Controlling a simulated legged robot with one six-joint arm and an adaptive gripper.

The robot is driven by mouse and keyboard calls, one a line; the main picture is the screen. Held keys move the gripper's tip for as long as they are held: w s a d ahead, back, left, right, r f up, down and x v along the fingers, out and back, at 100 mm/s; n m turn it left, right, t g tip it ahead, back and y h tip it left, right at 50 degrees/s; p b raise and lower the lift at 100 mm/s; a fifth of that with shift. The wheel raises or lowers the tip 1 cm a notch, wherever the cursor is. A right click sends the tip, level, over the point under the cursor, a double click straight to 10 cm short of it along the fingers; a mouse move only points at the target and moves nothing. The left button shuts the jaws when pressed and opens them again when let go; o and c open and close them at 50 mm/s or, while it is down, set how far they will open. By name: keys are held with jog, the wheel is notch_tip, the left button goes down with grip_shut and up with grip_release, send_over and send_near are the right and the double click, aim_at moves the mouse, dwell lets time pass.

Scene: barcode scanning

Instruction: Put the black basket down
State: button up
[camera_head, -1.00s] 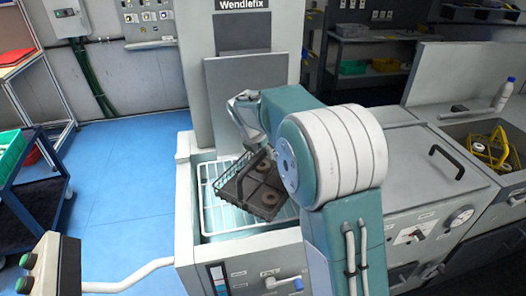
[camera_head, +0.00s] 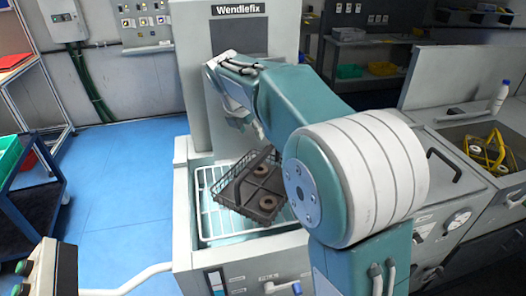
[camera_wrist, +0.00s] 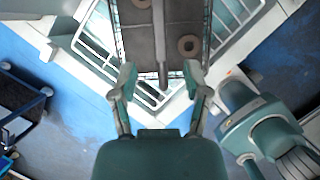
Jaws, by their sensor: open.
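The black basket (camera_head: 236,191) is a dark, divided crate with wire sides and a few round ring parts in it. It rests at an angle on the white wire rack (camera_head: 210,217) in the machine's open tub. My gripper (camera_head: 248,135) is above the basket's back side, partly hidden by my arm. In the wrist view my gripper (camera_wrist: 161,80) is open, its two fingers well apart. The basket (camera_wrist: 140,44) lies beyond the fingertips, with a narrow dark bar of it reaching into the gap between them. No finger visibly touches the bar.
The grey machine column marked Wendlefix (camera_head: 237,75) stands right behind the rack. At the right are a grey lid with a black handle (camera_head: 444,165) and a sink holding a yellow basket (camera_head: 487,150). A dark blue cart (camera_head: 35,190) stands left. The blue floor between is clear.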

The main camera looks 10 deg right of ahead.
jog(key=s+d+r+m+t+y, duration=0.1)
jog(key=s+d+r+m+y, duration=0.15)
jog(key=s+m, duration=1.2)
jog(key=s+f+m, duration=0.3)
jog(key=s+m, duration=0.3)
jog(key=s, duration=0.1)
jog(key=s+f+m+t, duration=0.1)
jog(key=s+f+m, duration=0.2)
jog(key=s+m, duration=0.3)
jog(key=shift+s+d, duration=0.35)
jog(key=shift+s, duration=0.8)
jog(key=shift+y, duration=0.25)
jog(key=shift+s+r+t, duration=0.3)
jog(key=shift+s, duration=0.5)
